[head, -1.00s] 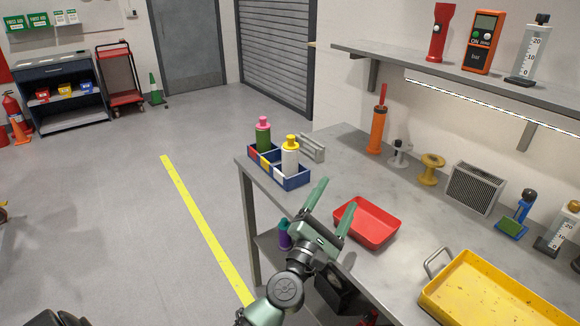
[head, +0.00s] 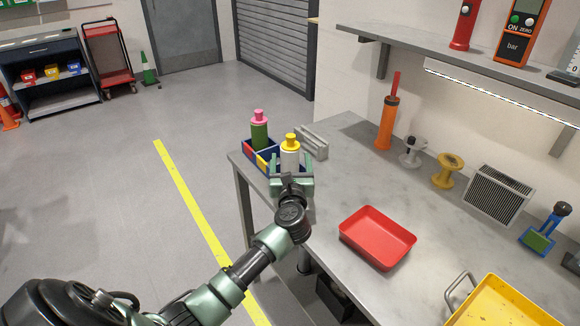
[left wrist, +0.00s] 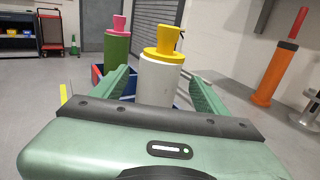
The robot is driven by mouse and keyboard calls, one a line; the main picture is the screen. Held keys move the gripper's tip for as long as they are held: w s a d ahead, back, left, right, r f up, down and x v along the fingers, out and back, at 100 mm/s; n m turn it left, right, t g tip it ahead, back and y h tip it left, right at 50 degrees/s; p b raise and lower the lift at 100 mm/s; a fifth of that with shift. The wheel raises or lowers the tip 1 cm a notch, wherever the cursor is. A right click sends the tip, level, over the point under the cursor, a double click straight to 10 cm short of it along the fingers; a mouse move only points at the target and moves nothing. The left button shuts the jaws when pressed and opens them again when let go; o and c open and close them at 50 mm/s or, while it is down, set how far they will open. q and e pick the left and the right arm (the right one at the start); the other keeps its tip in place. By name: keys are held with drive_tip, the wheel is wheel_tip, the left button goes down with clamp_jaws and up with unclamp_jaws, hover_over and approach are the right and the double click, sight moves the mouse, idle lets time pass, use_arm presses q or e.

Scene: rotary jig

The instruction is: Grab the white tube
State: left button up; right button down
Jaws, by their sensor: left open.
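The white tube (head: 290,158) with a yellow cap stands upright in the blue bin (head: 262,166) at the table's left end. In the left wrist view the white tube (left wrist: 158,80) stands between the two green fingers of my left gripper (left wrist: 160,88). The gripper is open, with a finger on each side and a gap showing at least on the left. In the head view my left gripper (head: 291,172) is at the bin's near side and hides the tube's lower part. My right gripper is in neither view.
A green tube (head: 259,133) with a pink cap stands in the bin, behind and left of the white one. A grey rack (head: 314,145) is just right of the bin. A red tray (head: 377,238) and a yellow tray (head: 505,305) are farther right on the table.

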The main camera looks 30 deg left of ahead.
use_arm(q)
drive_tip(key=x, duration=0.2)
drive_tip(key=shift+w+a, duration=0.25)
drive_tip(key=shift+a, duration=0.1)
drive_tip(key=shift+w+a, duration=0.15)
drive_tip(key=shift+w, duration=0.1)
drive_tip(key=shift+c, duration=0.6)
clamp_jaws()
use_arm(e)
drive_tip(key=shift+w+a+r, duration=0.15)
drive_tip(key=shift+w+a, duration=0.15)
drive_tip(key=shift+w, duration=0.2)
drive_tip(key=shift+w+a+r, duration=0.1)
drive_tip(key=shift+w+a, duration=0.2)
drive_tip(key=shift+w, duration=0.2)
